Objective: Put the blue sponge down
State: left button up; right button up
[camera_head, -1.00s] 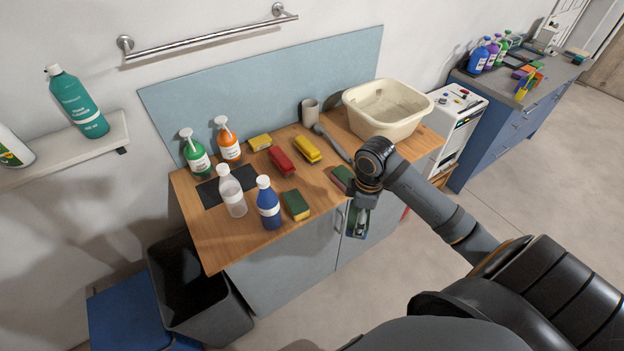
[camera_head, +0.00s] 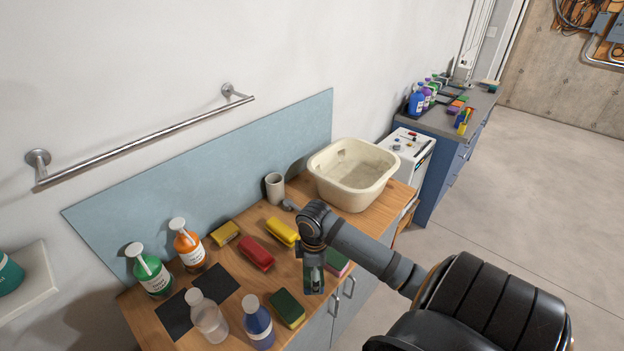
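My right gripper (camera_head: 314,280) hangs fingers-down at the front edge of the wooden counter (camera_head: 240,289), just left of a green and pink sponge (camera_head: 338,262) that it partly covers. Its fingers are small and dark, with a bluish-green patch between them. I cannot tell whether this is a held sponge or part of the gripper. No blue sponge shows clearly on the counter. A green sponge (camera_head: 288,308) lies left of the gripper, and yellow (camera_head: 282,232), red (camera_head: 256,254) and dark yellow (camera_head: 225,233) ones lie behind. My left gripper is not in view.
A cream basin (camera_head: 353,175) and a grey cup (camera_head: 275,188) stand at the back right. Green (camera_head: 149,270), orange (camera_head: 188,245), clear (camera_head: 207,318) and blue (camera_head: 258,322) bottles stand left around a dark mat (camera_head: 175,315). A blue cabinet (camera_head: 445,180) with more sponges stands farther right.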

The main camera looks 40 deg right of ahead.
jog(key=shift+w+f, duration=0.6)
jog(key=shift+f, duration=0.25)
notch_tip(320, 180, down, 3)
jog(key=shift+s, duration=0.15)
jog(key=shift+f, duration=0.35)
jog(key=o, duration=1.2)
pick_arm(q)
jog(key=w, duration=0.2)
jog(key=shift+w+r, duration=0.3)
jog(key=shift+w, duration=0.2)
